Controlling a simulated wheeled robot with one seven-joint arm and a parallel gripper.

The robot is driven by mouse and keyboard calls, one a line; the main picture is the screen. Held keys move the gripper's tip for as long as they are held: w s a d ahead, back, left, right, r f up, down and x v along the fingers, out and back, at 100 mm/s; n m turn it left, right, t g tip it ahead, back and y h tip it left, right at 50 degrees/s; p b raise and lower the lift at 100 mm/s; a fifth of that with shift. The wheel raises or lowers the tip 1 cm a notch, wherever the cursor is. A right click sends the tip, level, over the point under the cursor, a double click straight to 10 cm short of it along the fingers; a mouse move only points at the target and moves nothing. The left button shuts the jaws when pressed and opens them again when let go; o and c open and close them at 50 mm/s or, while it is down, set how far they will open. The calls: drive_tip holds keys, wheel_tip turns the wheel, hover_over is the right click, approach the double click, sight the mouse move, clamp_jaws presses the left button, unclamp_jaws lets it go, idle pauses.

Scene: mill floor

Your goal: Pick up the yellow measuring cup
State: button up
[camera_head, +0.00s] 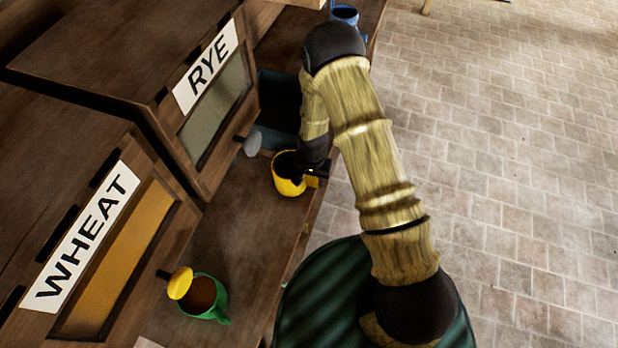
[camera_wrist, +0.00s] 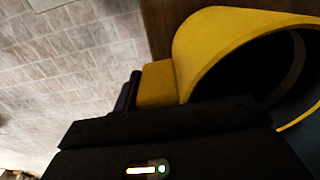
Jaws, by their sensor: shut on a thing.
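The yellow measuring cup (camera_head: 289,186) is at the wooden counter's right part, below the RYE bin, in the head view. Its round rim and block-like handle fill the upper right of the wrist view (camera_wrist: 198,38). My gripper (camera_head: 317,172) is at the cup's right side, shut on its handle. A dark finger (camera_wrist: 133,90) shows against the handle in the wrist view; the rest of the jaws is hidden. I cannot tell whether the cup's base touches the counter.
A green cup (camera_head: 221,302) with brown contents stands under the yellow spout (camera_head: 180,283) of the WHEAT bin. A grey spout (camera_head: 252,144) is close to the yellow cup's upper left. A blue cup (camera_head: 345,15) stands at the far end. Open tiled floor (camera_head: 510,150) lies right.

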wheel_tip(320, 180, up, 18)
drive_tip(key=b, duration=0.4)
drive_tip(key=shift+f, duration=0.25)
drive_tip(key=shift+f, duration=0.1)
